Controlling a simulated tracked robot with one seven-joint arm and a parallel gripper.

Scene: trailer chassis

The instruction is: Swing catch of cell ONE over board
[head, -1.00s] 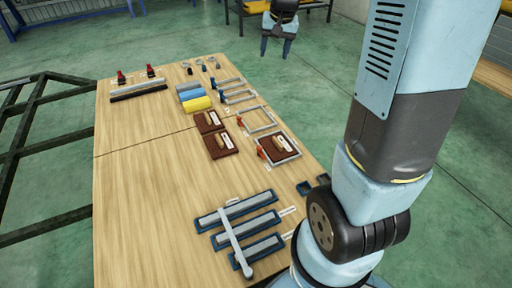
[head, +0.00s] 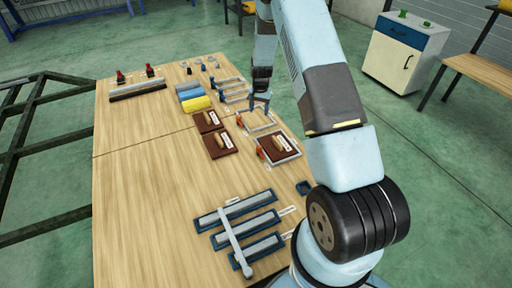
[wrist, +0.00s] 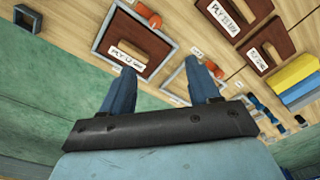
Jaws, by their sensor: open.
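A brown board (head: 280,147) with a tan handle and a white label lies inside a grey frame cell; the board also shows in the wrist view (wrist: 126,50). An orange-red catch (head: 261,153) sits at that frame's left side; it shows in the wrist view (wrist: 150,16). A second frame cell (head: 270,126) is empty, with its own orange catch (head: 240,121), also in the wrist view (wrist: 214,68). The small cell tags are too small to read. My gripper (head: 260,107) is open and empty above the empty frame; its blue fingers (wrist: 161,68) are spread in the wrist view.
Two loose brown boards (head: 220,144) lie left of the frames. Yellow and blue blocks (head: 197,103) and blue clamps lie behind. Blue trays with grey bars (head: 238,224) are at the front.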

